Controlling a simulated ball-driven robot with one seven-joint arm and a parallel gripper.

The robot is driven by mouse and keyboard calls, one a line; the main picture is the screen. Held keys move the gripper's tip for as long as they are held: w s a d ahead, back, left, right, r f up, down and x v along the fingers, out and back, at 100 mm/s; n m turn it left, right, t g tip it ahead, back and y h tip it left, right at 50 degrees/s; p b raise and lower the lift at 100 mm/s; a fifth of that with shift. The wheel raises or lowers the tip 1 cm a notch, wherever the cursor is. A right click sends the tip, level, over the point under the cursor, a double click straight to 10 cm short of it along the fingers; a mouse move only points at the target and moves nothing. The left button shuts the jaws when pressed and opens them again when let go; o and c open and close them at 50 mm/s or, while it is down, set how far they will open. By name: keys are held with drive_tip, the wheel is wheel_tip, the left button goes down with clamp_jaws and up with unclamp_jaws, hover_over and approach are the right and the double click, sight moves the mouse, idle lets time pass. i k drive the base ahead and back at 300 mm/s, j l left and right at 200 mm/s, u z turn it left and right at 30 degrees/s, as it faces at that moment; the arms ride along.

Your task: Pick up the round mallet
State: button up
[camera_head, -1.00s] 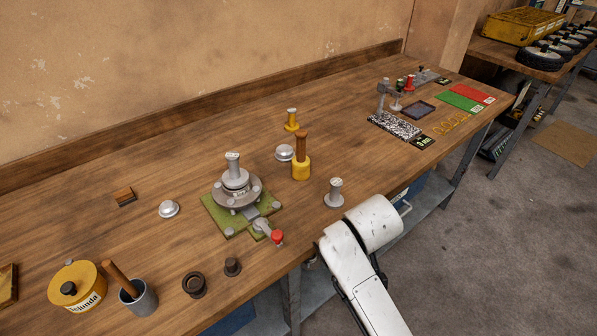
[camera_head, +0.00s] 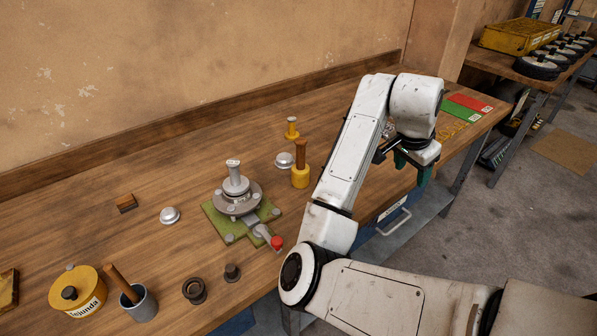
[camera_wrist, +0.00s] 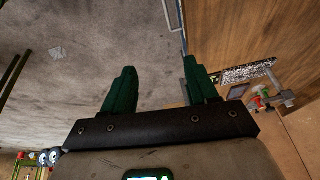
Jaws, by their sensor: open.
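The round mallet (camera_head: 300,177) stands on its yellow cylindrical head on the wooden bench, with its brown wooden handle pointing up. It is right of the green-based fixture and left of my arm. My gripper (camera_head: 412,168) is up over the bench's front edge, to the right of the mallet and apart from it. Its green fingers point down, spread and empty. In the wrist view my gripper (camera_wrist: 160,68) has a clear gap between the fingers, with floor and bench edge beyond. The mallet does not show there.
A green-based fixture (camera_head: 239,205) with a red-tipped lever stands left of the mallet. A silver dome (camera_head: 284,160) and a yellow knobbed piece (camera_head: 292,129) are close behind it. A grey cup (camera_head: 139,303) and yellow tin (camera_head: 78,292) stand front left. My arm hides part of the bench.

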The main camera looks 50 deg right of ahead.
sight(300, 170)
drive_tip(key=i, duration=0.95)
